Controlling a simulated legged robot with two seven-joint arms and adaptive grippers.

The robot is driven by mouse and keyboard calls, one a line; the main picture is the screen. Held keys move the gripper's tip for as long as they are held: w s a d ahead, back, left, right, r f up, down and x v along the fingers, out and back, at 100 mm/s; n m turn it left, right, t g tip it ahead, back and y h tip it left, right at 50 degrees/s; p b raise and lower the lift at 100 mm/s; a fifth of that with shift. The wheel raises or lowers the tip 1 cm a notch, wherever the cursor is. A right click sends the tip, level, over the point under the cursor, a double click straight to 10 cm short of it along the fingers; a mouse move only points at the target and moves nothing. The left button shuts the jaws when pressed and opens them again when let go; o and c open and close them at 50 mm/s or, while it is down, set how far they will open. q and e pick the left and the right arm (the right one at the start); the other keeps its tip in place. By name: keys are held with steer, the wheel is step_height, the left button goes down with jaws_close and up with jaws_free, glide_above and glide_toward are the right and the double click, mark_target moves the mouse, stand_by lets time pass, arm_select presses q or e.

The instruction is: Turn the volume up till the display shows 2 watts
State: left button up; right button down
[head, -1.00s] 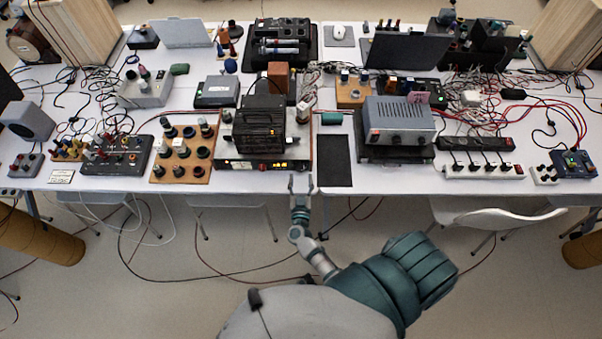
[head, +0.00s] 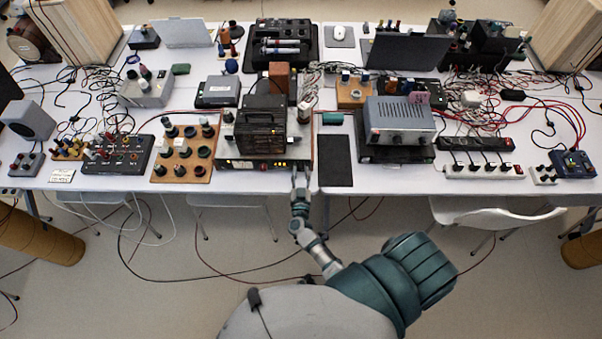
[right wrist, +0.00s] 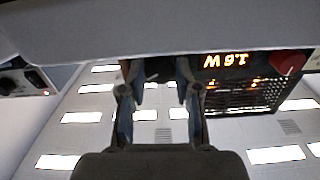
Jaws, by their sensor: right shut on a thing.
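The amplifier (head: 232,164) stands at the table's front edge, with lit marks on its dark front panel. My right gripper (head: 300,174) is at the right end of that panel. In the right wrist view, its two fingers (right wrist: 160,80) are on either side of a dark knob (right wrist: 153,70) and shut on it; the fingers hide part of it. A red knob (right wrist: 288,62) is on the panel beyond the display. My left gripper is not in view.
A black mat (head: 335,160) lies right of the amplifier. A wooden board with several dark posts (head: 184,152) is on its left. A grey power supply (head: 400,120) stands farther right. Cables spread over the table, and chairs stand under its front edge.

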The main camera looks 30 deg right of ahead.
steer(key=shift+m+p, duration=0.35)
steer(key=shift+m, duration=0.35)
steer(key=c, duration=0.8)
jaws_free()
steer(key=v, duration=1.2)
steer(key=shift+a, duration=0.15)
steer(key=shift+f, duration=0.1)
